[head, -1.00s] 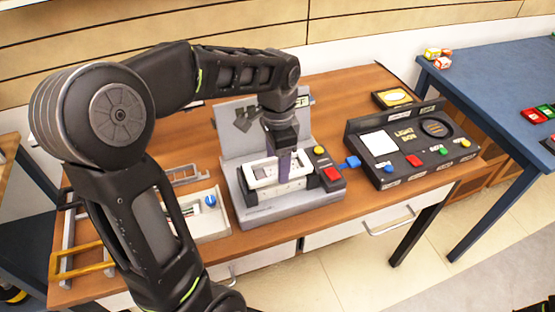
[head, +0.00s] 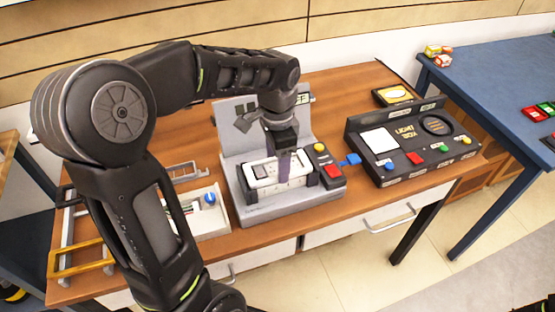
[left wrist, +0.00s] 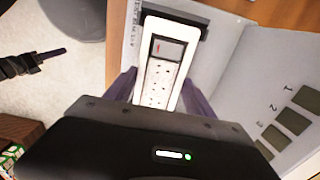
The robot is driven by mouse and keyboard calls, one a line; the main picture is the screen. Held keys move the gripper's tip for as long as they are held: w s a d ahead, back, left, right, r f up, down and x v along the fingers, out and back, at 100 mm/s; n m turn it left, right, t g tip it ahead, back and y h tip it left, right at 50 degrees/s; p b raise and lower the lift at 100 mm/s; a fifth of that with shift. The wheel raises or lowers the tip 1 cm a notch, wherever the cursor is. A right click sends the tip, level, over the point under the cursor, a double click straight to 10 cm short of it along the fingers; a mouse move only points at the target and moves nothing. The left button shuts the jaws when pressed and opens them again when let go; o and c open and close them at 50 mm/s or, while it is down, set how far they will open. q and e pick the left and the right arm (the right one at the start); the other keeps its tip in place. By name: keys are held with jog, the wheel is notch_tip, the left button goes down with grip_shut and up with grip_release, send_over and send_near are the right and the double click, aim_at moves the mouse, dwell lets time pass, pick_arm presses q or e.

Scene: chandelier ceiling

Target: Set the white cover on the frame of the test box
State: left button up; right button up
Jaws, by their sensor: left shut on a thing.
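The white cover (head: 268,182) is a long piece with openings that show a dark switch and sockets. It lies low in the grey test box (head: 245,214), over or in its frame. Whether it is fully seated I cannot tell. My left gripper (head: 284,178) points down and is shut on the cover. In the left wrist view my fingers (left wrist: 158,90) stand on both long sides of the cover (left wrist: 144,70). A dark jaw-like part, apparently my right gripper (left wrist: 45,58), shows at the left of that view. Its opening is unclear.
A black light box (head: 410,155) stands right of the test box. A grey panel (head: 238,140) rises behind.

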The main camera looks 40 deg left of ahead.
pick_arm(q)
jog(key=o, duration=1.4)
jog(key=shift+o, duration=0.2)
jog(key=shift+r+p, duration=2.55)
jog(key=shift+r, duration=0.5)
